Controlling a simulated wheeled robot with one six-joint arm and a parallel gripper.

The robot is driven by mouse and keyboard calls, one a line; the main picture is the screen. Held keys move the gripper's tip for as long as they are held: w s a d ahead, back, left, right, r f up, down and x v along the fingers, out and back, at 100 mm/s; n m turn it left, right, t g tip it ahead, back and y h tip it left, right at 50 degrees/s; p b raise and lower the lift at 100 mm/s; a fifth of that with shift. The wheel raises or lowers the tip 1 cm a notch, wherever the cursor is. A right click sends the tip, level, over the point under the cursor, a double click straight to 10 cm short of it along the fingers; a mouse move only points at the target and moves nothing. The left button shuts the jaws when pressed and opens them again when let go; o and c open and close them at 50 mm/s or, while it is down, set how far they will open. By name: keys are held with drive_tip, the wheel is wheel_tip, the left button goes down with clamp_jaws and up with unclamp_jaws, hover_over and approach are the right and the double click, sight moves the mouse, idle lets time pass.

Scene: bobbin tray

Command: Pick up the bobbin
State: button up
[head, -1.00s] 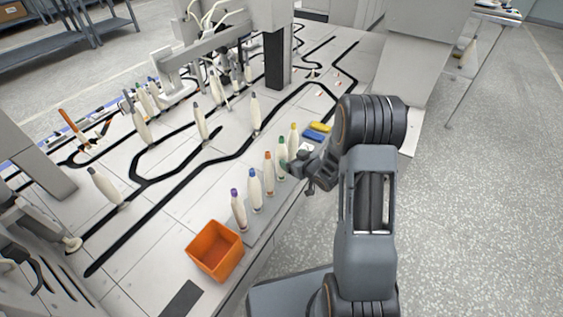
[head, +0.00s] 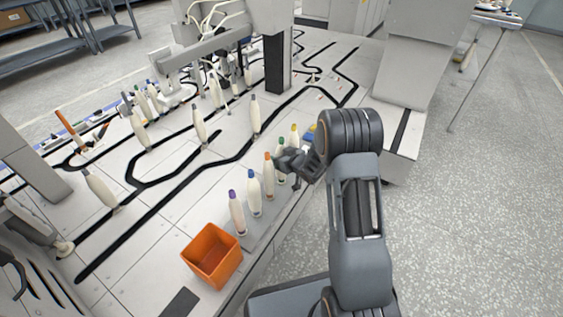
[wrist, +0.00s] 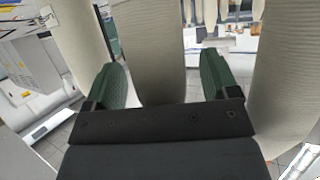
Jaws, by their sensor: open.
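Cream bobbins with coloured tips stand upright in a row along the table's near edge: purple (head: 237,213), blue (head: 254,194), orange (head: 268,178), green (head: 281,144) and yellow (head: 294,135). My gripper (head: 284,164) is at the row, beside the orange and green bobbins, and hides part of the green one. In the wrist view its green-padded fingers (wrist: 160,82) are open, with a cream bobbin (wrist: 157,50) between them and gaps showing on both sides. Its tip is out of that view, so I cannot tell its colour.
Neighbouring bobbins stand close outside the left finger (wrist: 84,35) and the right finger (wrist: 284,80) in the wrist view. An orange bin (head: 212,257) sits at the row's near end. More bobbins (head: 199,125) stand on the black-lined table, and a grey machine stands behind.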

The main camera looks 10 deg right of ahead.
drive_tip(key=c, duration=1)
